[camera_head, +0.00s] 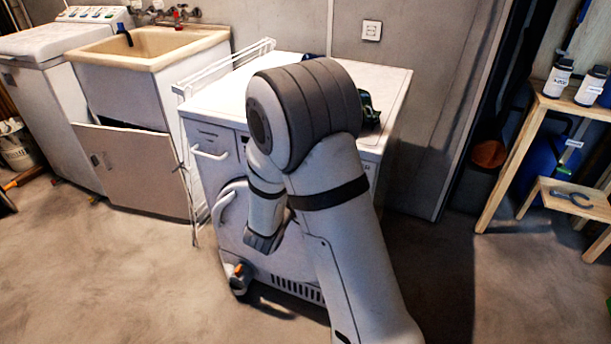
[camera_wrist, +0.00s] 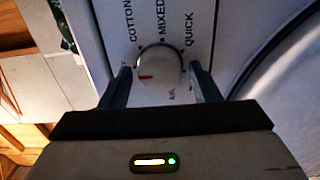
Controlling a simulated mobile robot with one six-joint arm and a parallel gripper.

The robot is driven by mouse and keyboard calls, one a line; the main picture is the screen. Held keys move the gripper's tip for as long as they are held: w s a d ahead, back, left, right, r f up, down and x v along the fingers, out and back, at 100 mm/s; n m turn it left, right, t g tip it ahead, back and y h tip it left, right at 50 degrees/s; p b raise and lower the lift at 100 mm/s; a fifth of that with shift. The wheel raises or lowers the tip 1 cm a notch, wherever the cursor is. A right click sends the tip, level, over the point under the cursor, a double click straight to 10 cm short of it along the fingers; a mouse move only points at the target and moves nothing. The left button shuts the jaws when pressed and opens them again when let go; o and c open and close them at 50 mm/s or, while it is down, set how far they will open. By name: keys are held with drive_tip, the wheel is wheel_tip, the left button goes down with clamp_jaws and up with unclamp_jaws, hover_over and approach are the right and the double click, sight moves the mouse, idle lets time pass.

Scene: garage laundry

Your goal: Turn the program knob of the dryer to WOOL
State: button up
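The dryer (camera_head: 207,172) is the white front-loading machine behind my arm in the head view; my arm covers much of its front. In the wrist view, its round white program knob (camera_wrist: 160,64) sits on the white panel, with a red mark at its lower left. The labels COTTON, MIXED and QUICK show above it; a label below it is too small to read, and I see no WOOL label. My gripper (camera_wrist: 161,74) is open, its dark fingers on either side of the knob with a small gap at each side. I cannot make out the knob or fingers in the head view.
A utility sink (camera_head: 150,48) and a white top-loading machine (camera_head: 45,45) stand to the left. A folded drying rack (camera_head: 186,130) is close to the dryer's left side. A wooden shelf (camera_head: 530,140) with bottles stands at the right. The floor in front is mostly clear.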

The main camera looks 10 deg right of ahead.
drive_tip(key=c, duration=0.7)
drive_tip(key=shift+c, duration=0.2)
